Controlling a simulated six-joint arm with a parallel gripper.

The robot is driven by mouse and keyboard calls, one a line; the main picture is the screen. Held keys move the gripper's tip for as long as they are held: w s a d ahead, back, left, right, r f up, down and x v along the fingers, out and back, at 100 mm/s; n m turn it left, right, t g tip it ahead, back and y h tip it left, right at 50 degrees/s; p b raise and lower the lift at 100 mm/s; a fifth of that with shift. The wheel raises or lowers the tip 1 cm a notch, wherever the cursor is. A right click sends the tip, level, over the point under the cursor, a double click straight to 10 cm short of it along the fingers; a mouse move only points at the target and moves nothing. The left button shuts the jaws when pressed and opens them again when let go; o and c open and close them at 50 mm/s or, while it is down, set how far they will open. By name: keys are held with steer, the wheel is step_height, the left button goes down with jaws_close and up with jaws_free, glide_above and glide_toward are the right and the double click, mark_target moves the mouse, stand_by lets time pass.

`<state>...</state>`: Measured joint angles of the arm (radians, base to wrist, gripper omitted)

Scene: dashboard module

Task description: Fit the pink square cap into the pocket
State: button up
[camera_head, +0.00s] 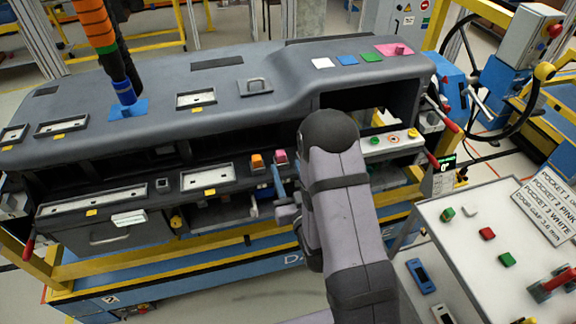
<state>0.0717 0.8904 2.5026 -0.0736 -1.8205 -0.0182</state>
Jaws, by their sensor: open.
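A pink square cap (280,157) shows on the lower ledge of the dashboard, just right of an orange cap (257,161). Its base is too small to tell whether it sits down inside a pocket. The pocket itself cannot be made out under it. My gripper (266,196) is open, below and in front of the pink cap, and appears apart from it. My wrist and arm partly hide the ledge to the right. Nothing shows between the fingers.
A pink plate (394,50) lies on the dashboard top beside green (371,55), blue (347,60) and white (322,63) squares. A small square fitting (162,184) sits left on the ledge. A white-topped panel (470,262) with coloured buttons stands at right.

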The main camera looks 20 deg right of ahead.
steer(key=shift+s, duration=0.15)
stand_by(0.8)
steer(key=shift+w+d+g+h+p, duration=0.3)
steer(key=shift+w+d+g+p, duration=0.1)
steer(key=shift+w+g, duration=0.1)
steer(key=s+a+g, duration=0.2)
steer(key=s+g, duration=1.5)
steer(key=s, duration=0.8)
steer(key=shift+a+f+b, duration=0.15)
steer(key=shift+f+b, duration=0.15)
steer(key=shift+f, duration=0.15)
stand_by(0.3)
